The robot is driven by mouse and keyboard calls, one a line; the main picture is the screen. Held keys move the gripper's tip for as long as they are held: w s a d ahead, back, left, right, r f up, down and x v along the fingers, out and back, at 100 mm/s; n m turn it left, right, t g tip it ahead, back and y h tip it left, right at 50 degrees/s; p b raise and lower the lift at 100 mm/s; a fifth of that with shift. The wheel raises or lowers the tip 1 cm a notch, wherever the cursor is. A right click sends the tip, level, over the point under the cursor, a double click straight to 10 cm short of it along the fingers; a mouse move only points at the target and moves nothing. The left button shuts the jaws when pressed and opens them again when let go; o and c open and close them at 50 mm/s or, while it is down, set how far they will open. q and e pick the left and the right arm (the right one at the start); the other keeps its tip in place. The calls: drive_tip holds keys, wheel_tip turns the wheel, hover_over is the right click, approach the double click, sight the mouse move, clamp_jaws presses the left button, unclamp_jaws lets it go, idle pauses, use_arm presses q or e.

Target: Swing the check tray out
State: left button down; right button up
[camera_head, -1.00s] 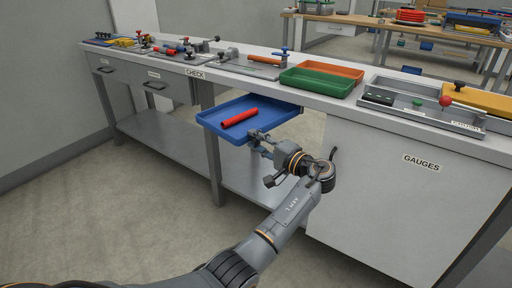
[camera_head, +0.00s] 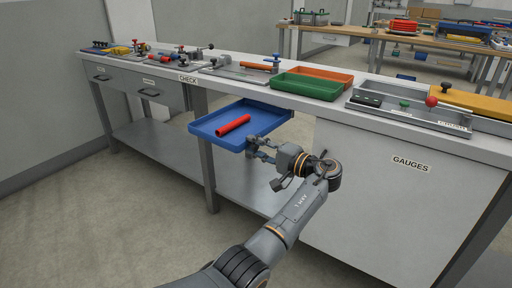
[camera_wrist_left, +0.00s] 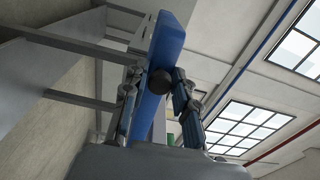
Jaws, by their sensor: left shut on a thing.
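The blue check tray (camera_head: 270,120) sticks out level from under the bench top, below the CHECK label (camera_head: 187,79). A red ribbed tube (camera_head: 233,126) lies in it. My left gripper (camera_head: 254,146) is at the tray's near right corner, shut on the tray. In the left wrist view the tray's blue wall (camera_wrist_left: 168,38) runs between the two fingers of the left gripper (camera_wrist_left: 157,98), and a round black knob (camera_wrist_left: 160,80) shows on it. Exact finger contact is partly hidden. My right gripper is not in view.
The grey GAUGES cabinet (camera_head: 370,190) stands right of the tray, close to my arm. A bench leg (camera_head: 207,165) stands below the tray's left side. A green tray (camera_head: 308,86) and an orange tray (camera_head: 325,74) stand on the bench top. The floor (camera_head: 120,220) at the left is clear.

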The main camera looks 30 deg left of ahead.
use_arm(q)
drive_tip(key=c, duration=1.4)
unclamp_jaws()
drive_tip(key=s+d, duration=0.1)
drive_tip(key=d, duration=1.1)
drive_tip(key=shift+s, duration=0.4)
drive_tip(key=shift+a+f, duration=0.1)
drive_tip(key=shift+f, duration=0.05)
